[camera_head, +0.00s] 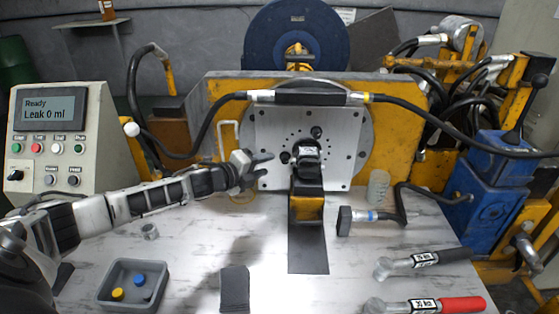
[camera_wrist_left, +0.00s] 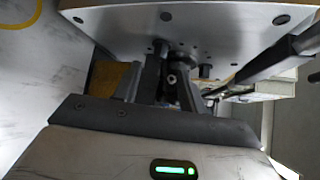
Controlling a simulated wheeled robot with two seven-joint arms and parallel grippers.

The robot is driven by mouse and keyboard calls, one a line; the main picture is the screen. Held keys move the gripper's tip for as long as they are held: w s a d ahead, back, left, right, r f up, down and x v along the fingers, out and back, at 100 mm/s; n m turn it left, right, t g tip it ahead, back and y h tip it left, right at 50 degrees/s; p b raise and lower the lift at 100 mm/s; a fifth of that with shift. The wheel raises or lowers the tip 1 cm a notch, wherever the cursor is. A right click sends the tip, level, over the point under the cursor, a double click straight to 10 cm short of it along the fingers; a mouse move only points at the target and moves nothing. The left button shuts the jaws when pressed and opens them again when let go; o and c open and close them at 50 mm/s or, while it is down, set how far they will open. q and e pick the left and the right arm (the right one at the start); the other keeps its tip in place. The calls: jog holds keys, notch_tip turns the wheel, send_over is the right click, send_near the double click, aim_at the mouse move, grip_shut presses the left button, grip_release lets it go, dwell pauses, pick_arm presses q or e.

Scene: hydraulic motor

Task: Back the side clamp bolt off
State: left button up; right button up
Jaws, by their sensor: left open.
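The motor (camera_head: 307,152) is a dark round part with a light label, in front of the steel plate (camera_head: 345,130) in the head view. A small dark bolt-like knob (camera_head: 285,157) shows at its left side; I cannot be sure it is the side clamp bolt. My left gripper (camera_head: 264,165) comes in from the left, just left of this knob, with its fingers apart and nothing between them. In the left wrist view a round bolt end (camera_wrist_left: 171,78) shows between the fingertips of the left gripper (camera_wrist_left: 170,88), beyond them. Contact cannot be told. My right gripper is not in view.
A black hose with a bar (camera_head: 310,98) crosses above the motor. A grey tray (camera_head: 133,284) with coloured caps lies front left. Two torque wrenches (camera_head: 430,261), one with a red handle (camera_head: 450,305), lie front right. A control box (camera_head: 60,140) reads "Ready, Leak 0 ml".

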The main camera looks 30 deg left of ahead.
aim_at(285, 159)
pick_arm(q)
jog(key=x, duration=0.6)
jog(key=shift+w+d, duration=0.15)
jog(key=shift+w, duration=0.2)
jog(key=shift+f, duration=0.1)
grip_shut()
